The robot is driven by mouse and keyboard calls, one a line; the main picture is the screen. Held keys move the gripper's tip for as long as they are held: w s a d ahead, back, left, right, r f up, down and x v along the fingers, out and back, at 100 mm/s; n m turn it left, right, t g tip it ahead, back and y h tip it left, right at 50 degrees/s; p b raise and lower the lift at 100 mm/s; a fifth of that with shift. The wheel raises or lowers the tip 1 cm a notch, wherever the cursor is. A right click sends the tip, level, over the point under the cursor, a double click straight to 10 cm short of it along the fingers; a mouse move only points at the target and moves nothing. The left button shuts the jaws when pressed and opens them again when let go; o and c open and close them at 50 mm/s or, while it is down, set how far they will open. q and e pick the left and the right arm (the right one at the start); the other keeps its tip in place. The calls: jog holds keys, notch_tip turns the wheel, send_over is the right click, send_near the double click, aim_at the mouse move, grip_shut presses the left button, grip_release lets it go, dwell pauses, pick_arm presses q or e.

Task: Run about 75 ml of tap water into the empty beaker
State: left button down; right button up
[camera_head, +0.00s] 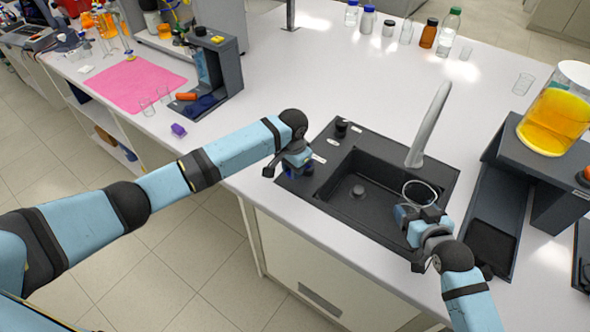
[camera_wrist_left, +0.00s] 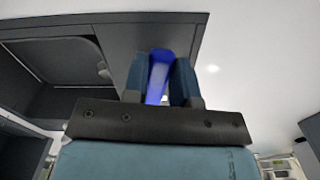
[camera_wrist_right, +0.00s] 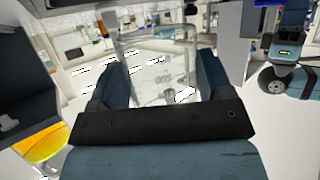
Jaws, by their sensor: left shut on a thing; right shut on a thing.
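My left gripper (camera_head: 290,168) is shut on a blue tap handle (camera_wrist_left: 158,75) at the left end of the dark sink's deck. In the head view the handle is mostly hidden by the gripper. My right gripper (camera_head: 412,212) is shut on a clear glass beaker (camera_head: 420,187), held over the right part of the sink basin (camera_head: 357,190), close to the grey tap spout (camera_head: 427,128). The beaker also shows between the fingers in the right wrist view (camera_wrist_right: 160,65). I see no clear stream of water, and cannot tell any water level in the glass.
A black knob (camera_head: 341,128) stands on the sink deck. A dark stand with a flask of yellow liquid (camera_head: 553,122) is at the right. Several bottles, including a brown one (camera_head: 429,33), stand at the back. A pink mat (camera_head: 135,85) lies at the left. The middle worktop is clear.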

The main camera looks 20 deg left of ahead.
pick_arm(q)
jog(key=m, duration=0.1)
jog(key=w+a+m, duration=0.1)
jog(key=m, duration=0.2)
jog(key=shift+w+a, duration=0.25)
jog(key=shift+a, duration=0.1)
jog(key=shift+w+a+m, duration=0.2)
jog(key=shift+w+m, duration=0.1)
jog(key=shift+m, duration=0.35)
jog(key=shift+w+a+m, duration=0.2)
jog(key=shift+w+m, duration=0.05)
jog(key=shift+m, duration=0.4)
jog(key=c, duration=0.9)
grip_release()
jog(key=shift+r, duration=0.1)
notch_tip(320, 180, up, 12)
jog(key=shift+f, duration=0.1)
